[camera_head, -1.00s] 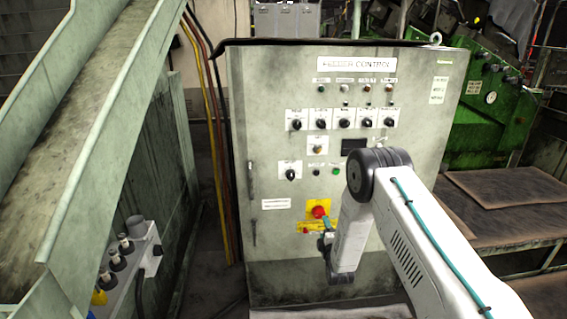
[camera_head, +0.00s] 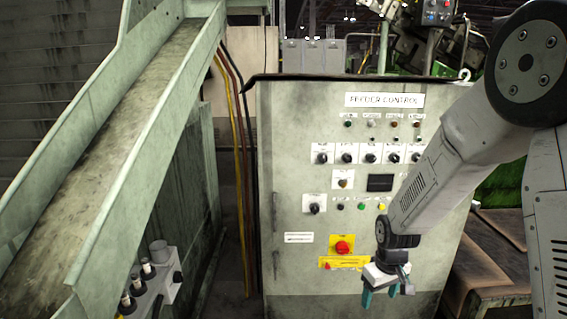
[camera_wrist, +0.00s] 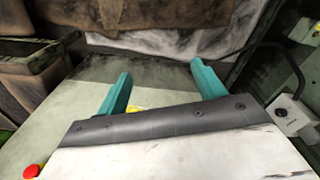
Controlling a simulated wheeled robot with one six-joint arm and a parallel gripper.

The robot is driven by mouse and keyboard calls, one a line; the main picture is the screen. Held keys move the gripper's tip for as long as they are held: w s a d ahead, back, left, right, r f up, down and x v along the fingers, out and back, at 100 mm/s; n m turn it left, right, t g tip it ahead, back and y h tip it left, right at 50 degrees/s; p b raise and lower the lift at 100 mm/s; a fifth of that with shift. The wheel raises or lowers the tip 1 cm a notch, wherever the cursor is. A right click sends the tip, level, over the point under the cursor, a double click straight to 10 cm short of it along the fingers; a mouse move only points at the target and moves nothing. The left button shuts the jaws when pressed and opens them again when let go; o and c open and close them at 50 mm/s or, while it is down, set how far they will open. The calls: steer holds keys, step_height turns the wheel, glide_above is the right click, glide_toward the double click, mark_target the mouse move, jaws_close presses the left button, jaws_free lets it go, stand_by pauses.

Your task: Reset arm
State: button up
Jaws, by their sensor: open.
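My gripper (camera_head: 386,290) hangs at the end of my white arm in the head view, in front of the lower right part of the feeder control cabinet (camera_head: 290,190). Its two teal fingers are apart with nothing between them. The wrist view also shows my gripper (camera_wrist: 160,88) with its fingers spread wide. The red emergency stop button (camera_head: 343,247) on its yellow plate is left of and above the gripper. A red button (camera_wrist: 31,171) shows at the lower left of the wrist view.
A sloped metal chute (camera_head: 110,150) runs down the left side. A box with several black knobs (camera_head: 150,285) is below it. A brown-topped bench (camera_head: 490,255) stands at the right. Cables (camera_head: 238,150) hang left of the cabinet.

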steer(key=s+d+r+m, duration=0.1)
steer(key=s+r+m, duration=0.3)
steer(key=s+r, duration=2.1)
steer(key=s, duration=0.3)
steer(key=shift+s+d+r+t, duration=0.2)
steer(key=shift+d+t, duration=0.15)
steer(key=shift+t, duration=0.05)
steer(key=shift+c, duration=0.3)
